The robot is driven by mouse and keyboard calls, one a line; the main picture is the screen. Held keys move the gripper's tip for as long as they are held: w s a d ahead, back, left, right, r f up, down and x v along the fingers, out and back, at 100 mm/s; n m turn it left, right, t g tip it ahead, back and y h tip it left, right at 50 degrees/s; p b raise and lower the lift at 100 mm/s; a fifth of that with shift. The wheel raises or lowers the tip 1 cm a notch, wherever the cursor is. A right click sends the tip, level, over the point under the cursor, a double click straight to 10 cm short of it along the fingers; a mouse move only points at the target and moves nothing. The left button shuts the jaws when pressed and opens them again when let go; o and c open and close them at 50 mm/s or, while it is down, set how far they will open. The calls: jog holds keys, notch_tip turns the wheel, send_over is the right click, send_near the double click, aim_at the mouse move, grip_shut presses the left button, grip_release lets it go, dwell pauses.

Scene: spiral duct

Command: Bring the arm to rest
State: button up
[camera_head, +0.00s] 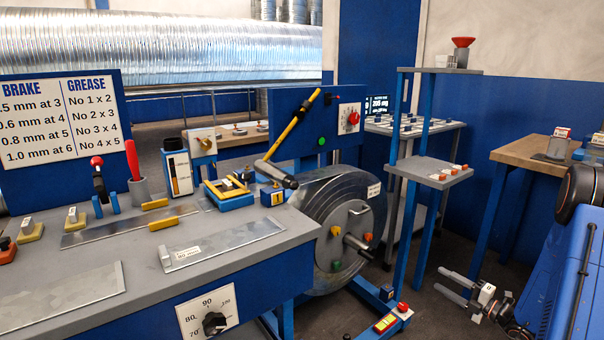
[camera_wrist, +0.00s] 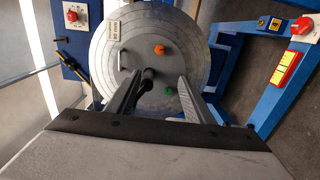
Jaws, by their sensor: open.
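My gripper (camera_head: 440,281) is at the lower right of the head view, low over the floor, with its two fingers apart and pointing left. Nothing is between the fingers. In the wrist view my gripper (camera_wrist: 160,78) faces the big steel coil (camera_wrist: 197,55), whose grey hub with orange and green knobs shows behind the fingers. In the head view the coil (camera_head: 376,190) stands left of my gripper, with a clear gap between them. Most of my arm is outside the head view.
A grey workbench (camera_head: 150,285) with metal sheets and tools fills the left. A blue stand with a grey shelf (camera_head: 425,168) rises behind my gripper. A red button (camera_head: 402,307) and yellow-red panel sit on a low blue frame. A wooden table (camera_head: 525,152) stands at right.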

jog(key=s+a+r+n+g+y, duration=0.1)
jog(key=s+a+r+n+g, duration=0.45)
jog(key=a+n, duration=0.4)
jog(key=s+a+r+n+g+y, duration=0.1)
jog(key=s+a+r+n+g, duration=0.4)
jog(key=s+a+r+n, duration=0.45)
jog(key=s+a+r+n+g+h, duration=0.1)
jog(key=s+a+n+g+h, duration=0.2)
jog(key=s+n, duration=0.5)
jog(key=s+a+r+n+h, duration=0.1)
jog(key=s+a+n+h, duration=0.25)
jog(key=s+n, duration=0.4)
jog(key=s+d+r+n+t+h, duration=0.3)
jog(key=s+d+r+n+h, duration=0.1)
jog(key=s+n, duration=0.6)
jog(key=shift+d+r+n+t+h, duration=0.15)
jog(key=shift+d+n+t+h, duration=0.35)
jog(key=shift+n+h, duration=0.6)
jog(key=shift+d, duration=0.1)
